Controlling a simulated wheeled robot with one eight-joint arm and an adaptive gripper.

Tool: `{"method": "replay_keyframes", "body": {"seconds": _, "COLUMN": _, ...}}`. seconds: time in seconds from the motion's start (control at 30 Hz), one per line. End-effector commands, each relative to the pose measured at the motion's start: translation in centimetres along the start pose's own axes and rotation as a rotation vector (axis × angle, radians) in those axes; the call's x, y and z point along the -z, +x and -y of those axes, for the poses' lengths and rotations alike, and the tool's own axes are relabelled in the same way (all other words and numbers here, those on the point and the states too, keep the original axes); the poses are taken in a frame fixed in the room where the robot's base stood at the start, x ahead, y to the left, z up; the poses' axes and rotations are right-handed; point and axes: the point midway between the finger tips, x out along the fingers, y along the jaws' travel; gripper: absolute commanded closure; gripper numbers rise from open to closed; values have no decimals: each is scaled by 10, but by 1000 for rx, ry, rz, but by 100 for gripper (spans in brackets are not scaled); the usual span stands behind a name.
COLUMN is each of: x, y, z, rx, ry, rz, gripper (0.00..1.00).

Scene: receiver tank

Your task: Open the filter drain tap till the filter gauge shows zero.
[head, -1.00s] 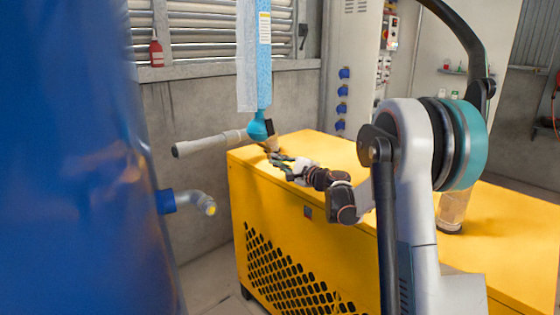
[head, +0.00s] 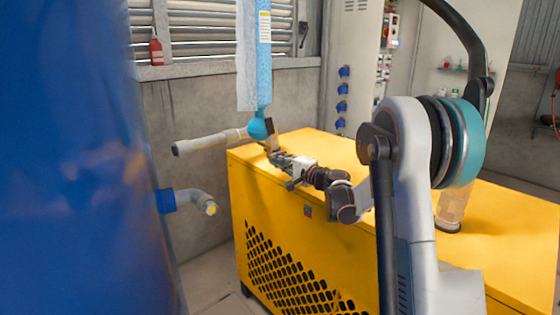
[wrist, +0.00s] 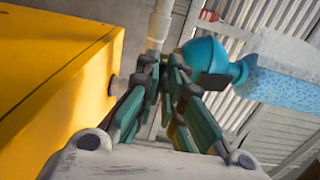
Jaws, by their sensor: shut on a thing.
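The filter is a tall blue speckled column (head: 264,75) with a teal lower end (head: 260,128); that teal end also shows in the wrist view (wrist: 205,54). A small tan fitting (head: 272,144), which I take for the filter drain tap, sits just below it. My gripper (head: 277,157) reaches it from the right, above the yellow cabinet's corner. In the wrist view my gripper (wrist: 163,68) has its fingertips close together, shut on the tap, which the fingers mostly hide. A dark block (head: 269,127) beside the teal end may be the gauge; no dial face or reading is visible.
The yellow cabinet (head: 310,225) stands under my forearm, its top close below my gripper. A grey pipe (head: 208,142) runs left from the filter.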

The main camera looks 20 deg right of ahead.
Motion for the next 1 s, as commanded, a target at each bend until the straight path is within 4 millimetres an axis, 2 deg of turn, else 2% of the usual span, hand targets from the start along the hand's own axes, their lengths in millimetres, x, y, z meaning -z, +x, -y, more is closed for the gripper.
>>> {"method": "replay_keyframes", "body": {"seconds": 0.2, "x": 0, "y": 0, "z": -1, "rx": -1, "ry": -2, "rz": 1, "gripper": 100}}
{"method": "replay_keyframes", "body": {"seconds": 0.3, "x": 0, "y": 0, "z": -1, "rx": -1, "ry": -2, "rz": 1, "gripper": 74}}
{"method": "replay_keyframes", "body": {"seconds": 0.33, "x": 0, "y": 0, "z": -1, "rx": -1, "ry": -1, "rz": 1, "gripper": 72}}
{"method": "replay_keyframes", "body": {"seconds": 0.73, "x": 0, "y": -5, "z": 0, "rx": -1, "ry": 0, "rz": 0, "gripper": 72}}
{"method": "replay_keyframes", "body": {"seconds": 0.87, "x": 1, "y": -21, "z": 0, "rx": -1, "ry": 0, "rz": -2, "gripper": 72}}
{"method": "replay_keyframes", "body": {"seconds": 1.0, "x": 1, "y": -49, "z": 0, "rx": -1, "ry": 0, "rz": -3, "gripper": 72}}
